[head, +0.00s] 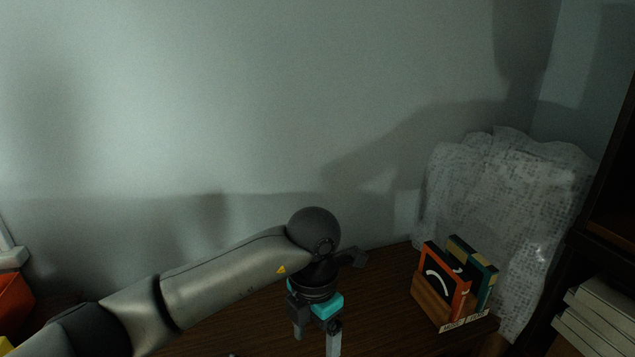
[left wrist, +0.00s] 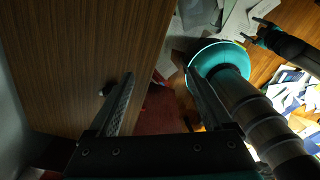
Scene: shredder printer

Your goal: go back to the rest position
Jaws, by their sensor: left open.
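My left gripper (head: 315,340) is at the bottom middle of the head view, pointing down over the brown wooden desk (head: 245,325). Its two fingers are apart with nothing between them. In the left wrist view, the open fingers (left wrist: 160,85) frame the desk's edge (left wrist: 150,55) and the floor beyond it. My right gripper (left wrist: 256,24) shows small at the top right of the left wrist view, with its prongs apart and nothing seen between them. It is outside the head view.
A wooden holder with books (head: 430,300) stands on the desk, right of my left gripper. Behind it is a crumpled translucent bag (head: 500,210). A dark shelf with stacked papers (head: 600,315) is at the right. Papers (left wrist: 195,15) and red carpet (left wrist: 140,125) lie below the desk.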

